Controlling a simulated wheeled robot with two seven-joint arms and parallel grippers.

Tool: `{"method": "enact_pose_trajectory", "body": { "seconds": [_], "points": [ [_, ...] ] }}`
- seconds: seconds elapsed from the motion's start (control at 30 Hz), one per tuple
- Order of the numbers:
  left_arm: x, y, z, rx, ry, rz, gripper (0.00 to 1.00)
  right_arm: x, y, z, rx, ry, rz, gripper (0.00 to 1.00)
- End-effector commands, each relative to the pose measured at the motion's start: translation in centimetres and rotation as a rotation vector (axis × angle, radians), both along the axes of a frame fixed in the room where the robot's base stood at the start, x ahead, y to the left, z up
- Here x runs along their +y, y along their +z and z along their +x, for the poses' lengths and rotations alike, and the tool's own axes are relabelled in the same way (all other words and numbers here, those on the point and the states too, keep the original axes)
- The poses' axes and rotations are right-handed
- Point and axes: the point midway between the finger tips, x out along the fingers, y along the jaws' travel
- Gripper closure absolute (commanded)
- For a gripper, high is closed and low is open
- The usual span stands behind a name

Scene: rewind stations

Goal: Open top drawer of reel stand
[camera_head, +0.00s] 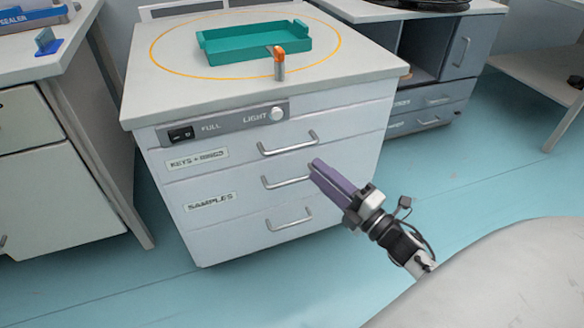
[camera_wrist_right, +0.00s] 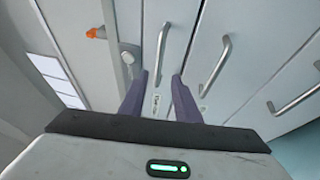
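The white drawer stand (camera_head: 232,196) has three drawers, all looking shut. Its top drawer (camera_head: 222,155), labelled KEYS + RINGS, has a bar handle (camera_head: 288,146); this handle shows in the right wrist view (camera_wrist_right: 162,48). The middle drawer, labelled SAMPLES, has its own handle (camera_head: 286,182). My right gripper (camera_head: 316,168) has purple fingers and is in front of the stand, near the right ends of the two upper handles. In the right wrist view its fingers (camera_wrist_right: 160,80) are apart, with the top handle ahead of the gap; contact cannot be told. My left gripper is not in view.
A teal tray (camera_head: 255,44) and a small orange-topped grey item (camera_head: 279,64) are on the stand's top. A switch panel with a knob (camera_head: 277,114) sits above the top drawer. Other cabinets stand at left (camera_head: 45,180) and back right (camera_head: 436,95). Floor in front is clear.

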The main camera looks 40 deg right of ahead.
Motion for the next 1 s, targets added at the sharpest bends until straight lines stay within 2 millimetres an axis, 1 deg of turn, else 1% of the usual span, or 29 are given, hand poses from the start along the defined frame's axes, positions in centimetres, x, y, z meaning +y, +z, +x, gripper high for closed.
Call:
{"method": "enact_pose_trajectory", "body": {
  "seconds": [0.03, 0.17, 0.27, 0.5, 0.6, 0.7, 0.8, 1.0],
  "points": [
    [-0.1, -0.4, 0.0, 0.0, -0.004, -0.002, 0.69, -0.2, -0.2, 0.2, -0.013, 0.002, -0.022, 0.7],
    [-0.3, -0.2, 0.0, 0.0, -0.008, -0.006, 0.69, 0.0, 0.2, 1.1, -0.025, 0.006, -0.041, 0.7],
    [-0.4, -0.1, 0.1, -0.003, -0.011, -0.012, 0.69, 0.3, 0.6, 2.6, -0.027, 0.007, -0.039, 0.7],
    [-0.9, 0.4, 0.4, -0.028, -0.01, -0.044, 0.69, 1.0, 1.3, 7.0, -0.025, 0.006, -0.037, 0.7],
    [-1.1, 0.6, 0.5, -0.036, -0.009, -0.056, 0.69, 1.2, 1.6, 8.4, -0.024, 0.006, -0.035, 0.7],
    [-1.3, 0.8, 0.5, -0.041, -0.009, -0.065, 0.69, 1.4, 1.8, 9.4, -0.023, 0.006, -0.034, 0.7],
    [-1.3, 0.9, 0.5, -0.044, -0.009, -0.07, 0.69, 1.5, 1.9, 9.9, -0.021, 0.005, -0.035, 0.7],
    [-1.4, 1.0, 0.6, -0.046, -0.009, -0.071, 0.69, 1.5, 1.9, 10.1, -0.02, 0.004, -0.035, 0.7]
  ]
}}
